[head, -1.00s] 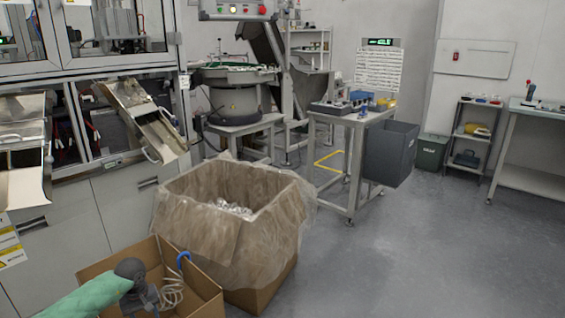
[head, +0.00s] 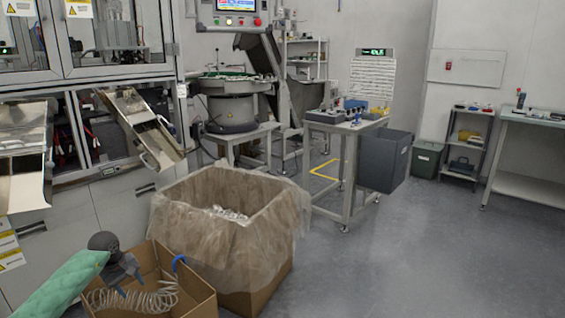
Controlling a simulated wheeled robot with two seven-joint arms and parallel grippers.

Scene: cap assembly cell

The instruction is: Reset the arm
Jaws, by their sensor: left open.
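My left arm comes in from the lower left in a green quilted sleeve. My left gripper (head: 125,272) is dark grey, open, and shows nothing between its fingers. It is over the left part of a small open cardboard box (head: 196,296) at the bottom left. A pale coiled hose (head: 135,300) and a blue hook-like piece (head: 179,262) show at this box. My right arm and gripper are not in view.
A large lined cardboard box (head: 262,232) with shiny parts (head: 230,214) inside stands right of the small box. A machine with metal chutes (head: 140,125) stands behind at left. A worktable (head: 345,128) and grey bin (head: 385,162) are further back. Floor at right is clear.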

